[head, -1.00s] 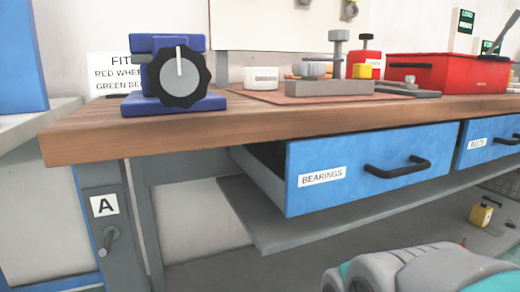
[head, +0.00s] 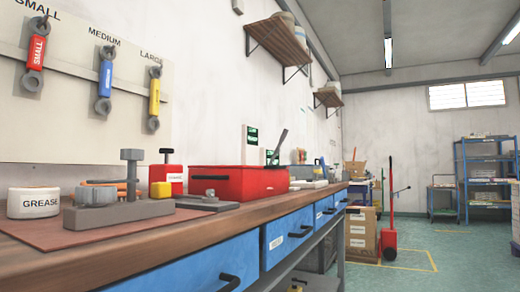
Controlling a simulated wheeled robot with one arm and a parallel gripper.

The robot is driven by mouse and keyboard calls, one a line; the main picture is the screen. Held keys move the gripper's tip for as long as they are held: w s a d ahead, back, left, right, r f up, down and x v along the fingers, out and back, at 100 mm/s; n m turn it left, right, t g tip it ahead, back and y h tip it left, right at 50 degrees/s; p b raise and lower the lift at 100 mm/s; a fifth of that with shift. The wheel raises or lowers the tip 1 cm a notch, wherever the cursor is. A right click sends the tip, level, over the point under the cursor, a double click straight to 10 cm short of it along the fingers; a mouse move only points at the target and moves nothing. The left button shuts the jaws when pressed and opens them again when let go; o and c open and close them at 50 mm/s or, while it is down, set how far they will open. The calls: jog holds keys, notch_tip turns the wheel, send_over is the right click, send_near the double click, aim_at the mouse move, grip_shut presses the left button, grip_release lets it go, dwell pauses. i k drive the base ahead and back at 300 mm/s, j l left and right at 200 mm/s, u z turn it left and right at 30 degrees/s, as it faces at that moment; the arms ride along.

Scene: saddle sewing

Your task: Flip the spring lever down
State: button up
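I see nothing that I can clearly identify as the spring lever. A dark grey bar (head: 279,146) tilts up at the back right of the red toolbox (head: 238,182) on the workbench; I cannot tell whether it is a lever. A grey block fixture with an upright bolt (head: 131,172) stands on a brown mat at the near left of the bench. My gripper is not in view.
The wooden workbench (head: 195,231) runs away to the right, with blue drawers (head: 288,237) below. A grease tub (head: 33,202) stands at its left. Three wrenches (head: 104,82) hang on the wall board.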

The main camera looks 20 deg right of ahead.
aim_at(284, 134)
jog(key=z, duration=0.75)
